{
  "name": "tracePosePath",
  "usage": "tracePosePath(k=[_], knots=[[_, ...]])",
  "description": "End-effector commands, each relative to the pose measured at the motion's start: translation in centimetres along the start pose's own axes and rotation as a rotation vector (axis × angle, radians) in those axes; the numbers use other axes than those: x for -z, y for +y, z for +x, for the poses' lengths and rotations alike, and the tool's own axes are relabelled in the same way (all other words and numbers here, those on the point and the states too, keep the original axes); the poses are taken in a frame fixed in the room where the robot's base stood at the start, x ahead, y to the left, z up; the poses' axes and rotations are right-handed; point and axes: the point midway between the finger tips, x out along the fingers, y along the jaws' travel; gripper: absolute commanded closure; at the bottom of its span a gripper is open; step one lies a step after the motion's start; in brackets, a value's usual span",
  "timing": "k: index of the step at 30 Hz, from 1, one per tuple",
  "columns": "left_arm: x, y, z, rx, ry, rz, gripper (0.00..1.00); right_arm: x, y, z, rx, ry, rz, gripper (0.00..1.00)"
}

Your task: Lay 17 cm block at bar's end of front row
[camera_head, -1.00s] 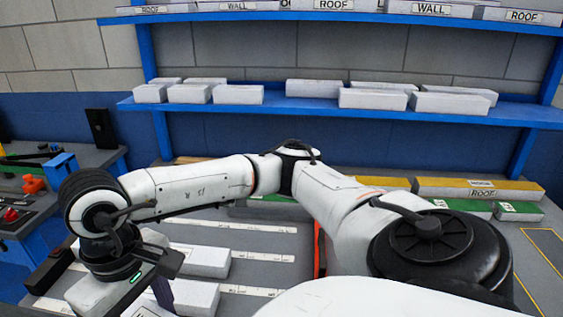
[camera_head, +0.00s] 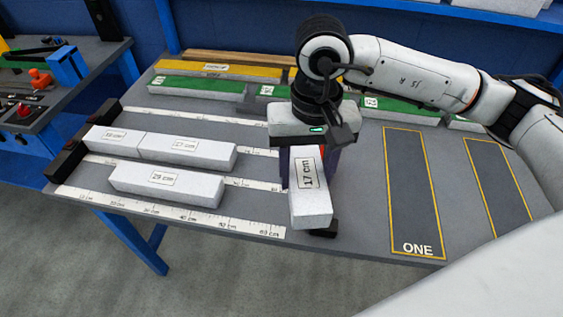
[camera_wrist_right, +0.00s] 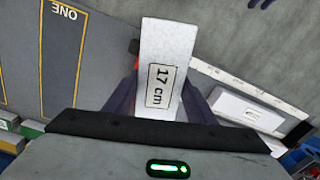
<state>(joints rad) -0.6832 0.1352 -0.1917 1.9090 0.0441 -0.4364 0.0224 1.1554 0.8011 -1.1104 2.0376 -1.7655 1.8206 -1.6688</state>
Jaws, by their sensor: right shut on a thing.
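My right gripper (camera_head: 305,160) is shut on the white 17 cm block (camera_head: 311,207), held with its long side pointing towards the front edge, near the right end of the front row. In the right wrist view the block (camera_wrist_right: 170,45) sits between the fingers, label showing. The black bar (camera_head: 68,165) runs across the left ends of the rows. In the front row, a white 29 cm block (camera_head: 165,184) lies behind the front ruler (camera_head: 240,225), with a bare gap between it and the bar. My left gripper is not in view.
In the row behind, two white blocks (camera_head: 112,138) (camera_head: 188,150) lie end to end from the bar. Green (camera_head: 200,84) and yellow (camera_head: 220,70) pieces lie at the back. A yellow-outlined area marked ONE (camera_head: 412,190) is clear at the right.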

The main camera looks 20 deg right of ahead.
Motion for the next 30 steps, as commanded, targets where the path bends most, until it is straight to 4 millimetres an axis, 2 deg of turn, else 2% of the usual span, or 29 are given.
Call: tracePosePath(k=[9, 15, 21, 30], knots=[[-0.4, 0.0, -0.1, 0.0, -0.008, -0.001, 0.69, 3.9, -4.3, 3.1, 0.008, -0.006, 0.948, 0.72], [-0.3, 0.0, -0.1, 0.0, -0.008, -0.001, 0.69, 5.4, -6.4, 5.0, -0.001, -0.004, 1.471, 0.72], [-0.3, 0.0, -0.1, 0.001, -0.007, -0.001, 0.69, 6.2, -7.5, 6.2, -0.009, 0.003, 1.768, 0.72], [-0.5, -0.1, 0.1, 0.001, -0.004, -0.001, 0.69, 6.3, -7.7, 7.3, -0.011, 0.006, 1.84, 0.72]])
